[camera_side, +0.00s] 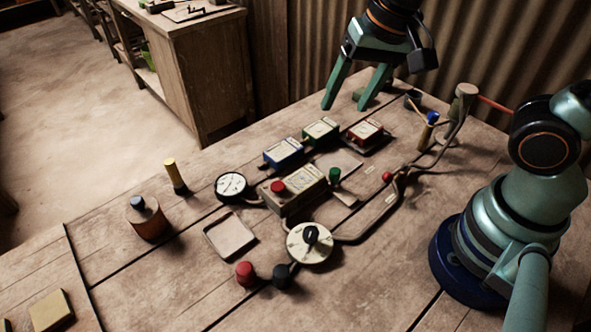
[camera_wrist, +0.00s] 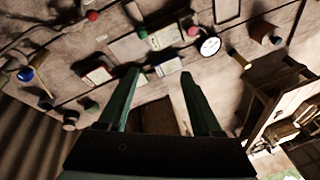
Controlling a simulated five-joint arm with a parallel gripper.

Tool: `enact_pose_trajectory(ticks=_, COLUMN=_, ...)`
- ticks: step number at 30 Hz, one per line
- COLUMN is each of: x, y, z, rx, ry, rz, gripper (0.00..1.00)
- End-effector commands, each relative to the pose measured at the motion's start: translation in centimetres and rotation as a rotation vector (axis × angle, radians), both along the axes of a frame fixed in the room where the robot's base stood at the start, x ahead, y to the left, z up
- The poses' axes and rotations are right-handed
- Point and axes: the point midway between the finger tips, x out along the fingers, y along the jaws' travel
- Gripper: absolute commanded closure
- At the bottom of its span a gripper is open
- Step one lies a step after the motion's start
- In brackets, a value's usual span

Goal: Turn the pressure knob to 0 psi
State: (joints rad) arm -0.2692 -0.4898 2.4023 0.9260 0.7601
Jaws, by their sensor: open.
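The pressure knob is a black knob (camera_side: 311,236) on a round pale dial (camera_side: 308,248) at the front of the table. Its exact setting is too small to read. A round white gauge (camera_side: 231,186) with dark marks sits behind and to the left of it, and it also shows in the wrist view (camera_wrist: 210,46). My gripper (camera_side: 344,108) is open and empty, above the far edge of the table, well away from the dial. In the wrist view its two green fingers (camera_wrist: 160,88) are spread with nothing between them.
A press block with a red button (camera_side: 278,187) stands behind the dial. Blue (camera_side: 284,153), green (camera_side: 320,131) and red (camera_side: 365,131) boxes stand further back. Red (camera_side: 245,273) and black (camera_side: 282,277) caps and a shallow tray (camera_side: 230,236) lie left of the dial.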

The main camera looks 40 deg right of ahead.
Motion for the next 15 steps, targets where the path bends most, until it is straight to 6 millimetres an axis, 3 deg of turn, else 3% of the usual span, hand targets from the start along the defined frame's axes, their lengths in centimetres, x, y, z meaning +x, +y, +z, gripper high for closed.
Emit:
enact_pose_trajectory(ticks=9, x=-2.4, y=7.7, z=-3.7, rx=0.070, ry=0.221, rz=-0.450, gripper=0.34)
enact_pose_trajectory(ticks=15, x=-4.2, y=10.9, z=-5.5, rx=0.054, ry=0.291, rz=-0.694, gripper=0.34)
